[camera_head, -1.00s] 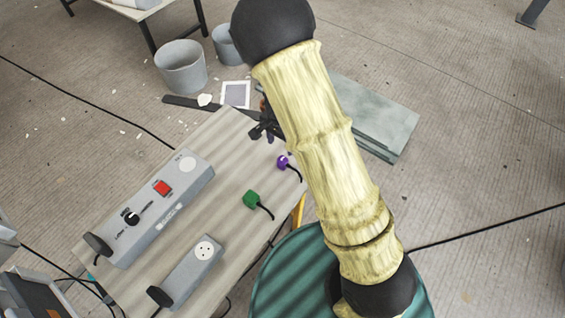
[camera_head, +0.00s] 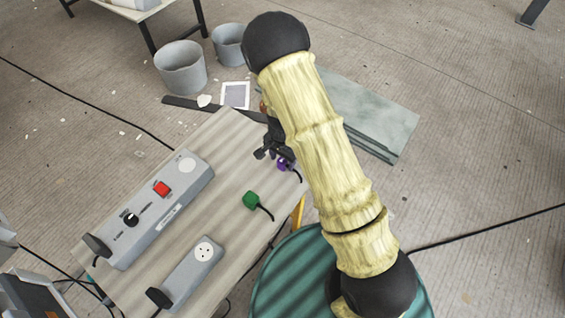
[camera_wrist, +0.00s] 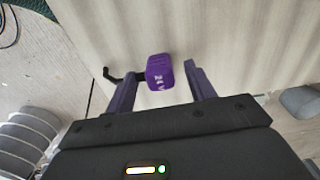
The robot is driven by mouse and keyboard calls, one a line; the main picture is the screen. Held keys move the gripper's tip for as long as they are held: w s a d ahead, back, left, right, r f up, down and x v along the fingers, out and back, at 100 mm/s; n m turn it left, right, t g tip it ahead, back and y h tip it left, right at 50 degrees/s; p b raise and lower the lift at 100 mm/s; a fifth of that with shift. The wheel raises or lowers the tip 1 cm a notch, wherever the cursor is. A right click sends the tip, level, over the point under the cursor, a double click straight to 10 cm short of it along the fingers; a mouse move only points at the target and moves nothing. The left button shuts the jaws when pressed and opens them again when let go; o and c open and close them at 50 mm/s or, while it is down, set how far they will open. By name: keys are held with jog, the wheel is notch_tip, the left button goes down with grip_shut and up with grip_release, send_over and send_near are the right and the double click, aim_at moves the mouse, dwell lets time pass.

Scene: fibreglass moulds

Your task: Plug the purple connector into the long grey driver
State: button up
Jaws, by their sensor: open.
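The purple connector (camera_head: 283,164) lies on the table near its right edge, with a short black cable. The long grey driver (camera_head: 165,215) lies along the left of the table. It has a red switch, a black knob and a pale round socket (camera_head: 187,165) at its far end.
A green connector (camera_head: 251,200) with a black cable lies nearer on the table (camera_head: 222,150). A shorter grey driver (camera_head: 192,274) with a round socket lies at the front. Grey buckets (camera_head: 181,67) and flat boards (camera_head: 370,120) are on the floor beyond.

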jog(key=shift+f, duration=0.75)
jog(key=c, duration=1)
